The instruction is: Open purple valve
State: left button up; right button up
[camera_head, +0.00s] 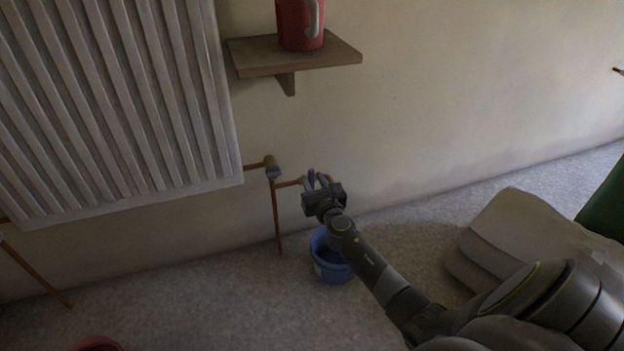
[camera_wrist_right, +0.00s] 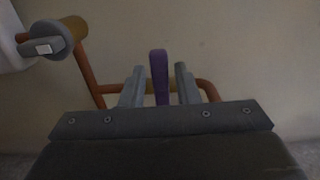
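The purple valve (camera_wrist_right: 158,75) shows as an upright purple handle in the right wrist view, on the copper pipe near the wall. It also shows small in the head view (camera_head: 311,178), partly hidden by my gripper. My right gripper (camera_wrist_right: 159,82) has its two grey fingers apart, one on each side of the purple handle. A gap shows between the handle and each finger, so it is open around the handle. The right gripper is also at the pipe in the head view (camera_head: 318,183). My left gripper is not in view.
A white radiator (camera_head: 120,100) hangs at left, with a grey-capped valve (camera_head: 271,169) on its pipe. A wooden shelf (camera_head: 320,56) with a red mug (camera_head: 299,24) is above. A blue bucket (camera_head: 328,262) stands on the floor below my right gripper. Part of a red object (camera_head: 95,344) shows at bottom left.

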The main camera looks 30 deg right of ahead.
jog(key=c, duration=0.6)
jog(key=shift+o, duration=0.2)
jog(key=d+m+b, duration=0.1)
jog(key=m, duration=0.1)
jog(key=m+b, duration=0.1)
jog(key=m, duration=0.2)
jog(key=d+f+m+b, duration=0.1)
jog(key=m, duration=0.2)
jog(key=shift+s+d+f+b, duration=0.1)
jog(key=shift+s+d+b, duration=0.2)
jog(key=shift+s+d, duration=0.1)
